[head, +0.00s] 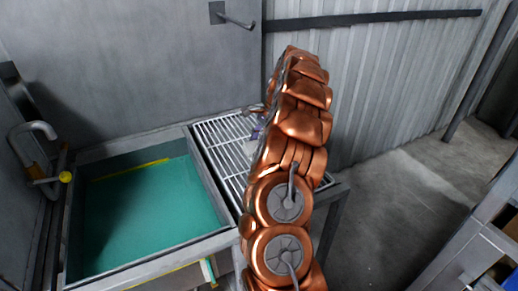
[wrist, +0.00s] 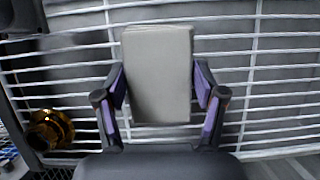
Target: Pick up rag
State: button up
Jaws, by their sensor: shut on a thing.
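The rag shows in the wrist view as a pale grey, flat rectangular block (wrist: 158,60) in front of a white wire rack. My gripper (wrist: 160,88) has its purple-lined fingers on the left and right sides of the block and is shut on it. In the head view a pale patch of the rag (head: 250,149) shows beside my copper arm, over the rack. My gripper (head: 258,132) is mostly hidden there behind the arm. I cannot tell whether the rag is touching the rack.
The white wire rack (head: 212,135) adjoins a sink basin (head: 150,205) with a green bottom at left. A tap (head: 35,130) stands at the far left. A brass round fitting (wrist: 50,130) lies left of my gripper. Open floor (head: 400,210) extends right.

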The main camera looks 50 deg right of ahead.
notch_tip(320, 180, up, 9)
jog(key=shift+r+b, duration=0.1)
jog(key=shift+b, duration=0.5)
